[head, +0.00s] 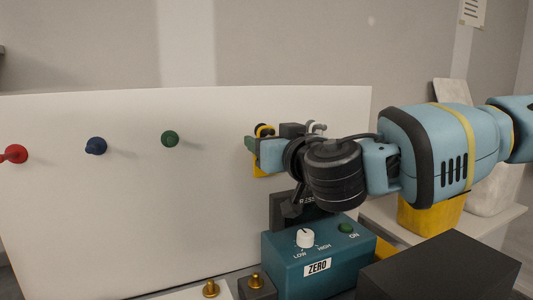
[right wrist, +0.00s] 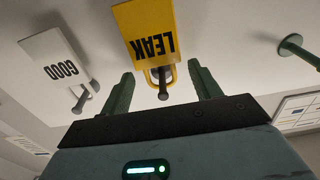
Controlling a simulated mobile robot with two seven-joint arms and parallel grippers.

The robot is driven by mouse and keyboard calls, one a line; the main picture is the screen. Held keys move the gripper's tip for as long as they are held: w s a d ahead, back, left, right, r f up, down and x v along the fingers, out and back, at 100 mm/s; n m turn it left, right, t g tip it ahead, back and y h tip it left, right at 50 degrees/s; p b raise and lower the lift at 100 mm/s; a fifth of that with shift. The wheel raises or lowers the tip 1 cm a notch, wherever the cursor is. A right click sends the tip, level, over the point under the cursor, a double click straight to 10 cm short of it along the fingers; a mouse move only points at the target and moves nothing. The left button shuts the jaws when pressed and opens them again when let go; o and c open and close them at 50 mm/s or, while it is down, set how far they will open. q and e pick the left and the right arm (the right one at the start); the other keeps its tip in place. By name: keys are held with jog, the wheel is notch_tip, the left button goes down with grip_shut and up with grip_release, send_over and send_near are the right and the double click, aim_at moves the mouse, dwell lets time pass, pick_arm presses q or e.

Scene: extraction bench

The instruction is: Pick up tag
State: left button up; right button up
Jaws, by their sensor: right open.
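A yellow tag marked LEAK (right wrist: 150,30) hangs by its loop from a grey peg on the white board, upside down in the right wrist view. A white tag marked GOOD (right wrist: 58,62) hangs on another peg beside it. My right gripper (right wrist: 162,77) is open, its two green fingers on either side of the yellow tag's loop and peg, with gaps visible. In the head view my right gripper (head: 251,144) is at the board and covers most of the yellow tag (head: 260,170). My left gripper is not in view.
The white board (head: 110,220) carries red (head: 14,154), blue (head: 96,146) and green (head: 170,139) pegs. A teal box with a knob (head: 285,262) stands below my right arm, beside a dark block (head: 440,268). A yellow container (head: 430,214) stands at right.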

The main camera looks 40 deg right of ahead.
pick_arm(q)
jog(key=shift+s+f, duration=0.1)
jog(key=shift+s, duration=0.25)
pick_arm(e)
jog(key=shift+w, duration=0.1)
jog(key=c, duration=0.8)
jog(key=shift+o, duration=0.2)
jog(key=shift+r, duration=0.1)
jog(key=shift+r, duration=0.45)
jog(key=shift+s+r, duration=0.2)
pick_arm(q)
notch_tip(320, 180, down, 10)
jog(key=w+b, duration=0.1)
jog(key=b, duration=1)
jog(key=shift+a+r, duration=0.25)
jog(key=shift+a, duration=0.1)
pick_arm(e)
jog(key=v, duration=1.7)
jog(key=shift+s, duration=0.3)
